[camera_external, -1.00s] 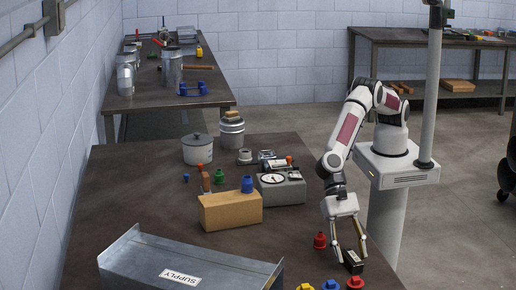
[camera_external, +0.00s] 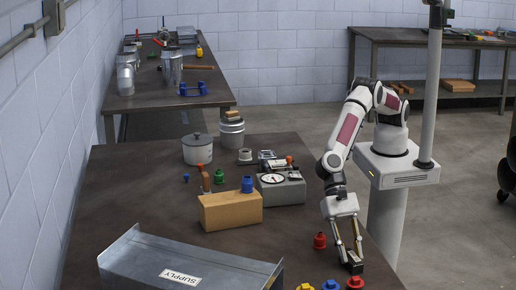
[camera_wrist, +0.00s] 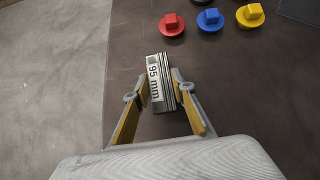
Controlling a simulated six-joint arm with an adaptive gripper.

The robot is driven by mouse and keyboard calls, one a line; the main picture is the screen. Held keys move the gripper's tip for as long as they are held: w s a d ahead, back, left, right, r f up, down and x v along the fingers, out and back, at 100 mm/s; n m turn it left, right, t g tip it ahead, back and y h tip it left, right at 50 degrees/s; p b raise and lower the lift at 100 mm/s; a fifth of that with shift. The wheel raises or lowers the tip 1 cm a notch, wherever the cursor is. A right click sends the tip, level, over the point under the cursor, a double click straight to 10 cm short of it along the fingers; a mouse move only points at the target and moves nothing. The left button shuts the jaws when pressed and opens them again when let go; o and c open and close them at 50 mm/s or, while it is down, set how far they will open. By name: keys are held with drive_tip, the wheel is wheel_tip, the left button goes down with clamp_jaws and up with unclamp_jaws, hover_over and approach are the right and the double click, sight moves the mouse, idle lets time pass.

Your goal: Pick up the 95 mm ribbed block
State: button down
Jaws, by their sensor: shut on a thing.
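In the external view the block (camera_external: 354,266) is at the table's right front edge, low between my fingers. My gripper (camera_external: 350,258) points down over it. In the wrist view my gripper (camera_wrist: 160,92) has one yellow-padded finger on each long side of the block, shut on it. The block's underside is hidden, so I cannot tell if it touches the table.
Red (camera_wrist: 172,25), blue (camera_wrist: 211,19) and yellow (camera_wrist: 250,15) knobbed pieces lie just beyond the block. Another red piece (camera_external: 320,241) stands left of my gripper. A metal SUPPLY tray (camera_external: 125,262) and a tan box (camera_external: 231,212) are further left. The table edge is close.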

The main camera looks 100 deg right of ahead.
sight(350, 255)
drive_tip(key=shift+r, duration=0.2)
wheel_tip(350, 255, up, 10)
idle(0.5)
